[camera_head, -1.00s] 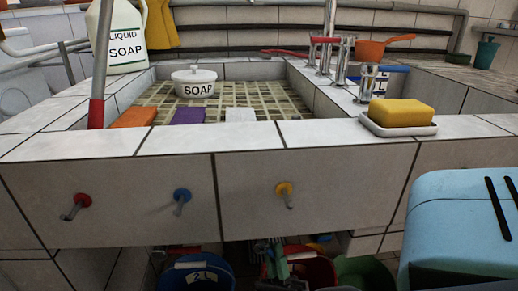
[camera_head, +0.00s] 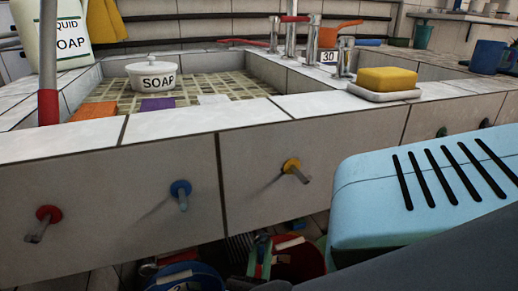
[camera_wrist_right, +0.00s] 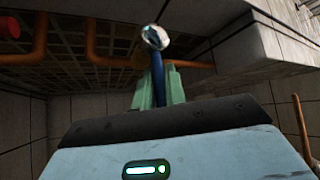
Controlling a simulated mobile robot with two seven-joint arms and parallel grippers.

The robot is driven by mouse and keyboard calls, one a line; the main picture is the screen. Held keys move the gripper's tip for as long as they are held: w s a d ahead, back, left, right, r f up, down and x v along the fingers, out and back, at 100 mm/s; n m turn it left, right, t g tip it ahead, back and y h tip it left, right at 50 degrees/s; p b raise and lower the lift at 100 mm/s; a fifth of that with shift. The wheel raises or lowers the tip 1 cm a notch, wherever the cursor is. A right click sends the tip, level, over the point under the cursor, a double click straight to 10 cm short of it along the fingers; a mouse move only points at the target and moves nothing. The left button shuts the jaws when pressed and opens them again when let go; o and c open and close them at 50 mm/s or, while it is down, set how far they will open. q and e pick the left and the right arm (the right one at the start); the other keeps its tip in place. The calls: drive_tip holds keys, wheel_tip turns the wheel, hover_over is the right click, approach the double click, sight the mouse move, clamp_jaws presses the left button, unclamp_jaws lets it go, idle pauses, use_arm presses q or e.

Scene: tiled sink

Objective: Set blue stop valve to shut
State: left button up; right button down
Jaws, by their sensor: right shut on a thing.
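In the right wrist view my right gripper (camera_wrist_right: 157,88) has its pale green fingers shut around a slim dark blue handle. The blue handle (camera_wrist_right: 157,72) rises to a shiny round metal end (camera_wrist_right: 155,38); it looks like the stop valve's lever, but its setting is hard to tell. In the head view my light blue arm housing (camera_head: 385,195) fills the lower right, and I cannot make out the fingers surely. A separate blue-collared knob (camera_head: 181,190) with a metal lever is on the tiled front, with no gripper at it. My left gripper is out of view.
Red (camera_head: 48,214) and yellow (camera_head: 292,166) knobs stick out of the front. A blue bucket (camera_head: 187,277) and a red bucket (camera_head: 300,263) stand below.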

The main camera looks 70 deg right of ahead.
drive_tip(key=shift+w+r+m+g, duration=0.15)
drive_tip(key=shift+m+g, duration=0.45)
drive_tip(key=shift+g, duration=0.1)
drive_tip(key=c, duration=1.5)
unclamp_jaws()
drive_tip(key=shift+o, duration=0.2)
drive_tip(key=shift+a+f, duration=0.15)
drive_tip(key=shift+f, duration=0.1)
drive_tip(key=v, duration=0.7)
drive_tip(key=shift+a, duration=0.25)
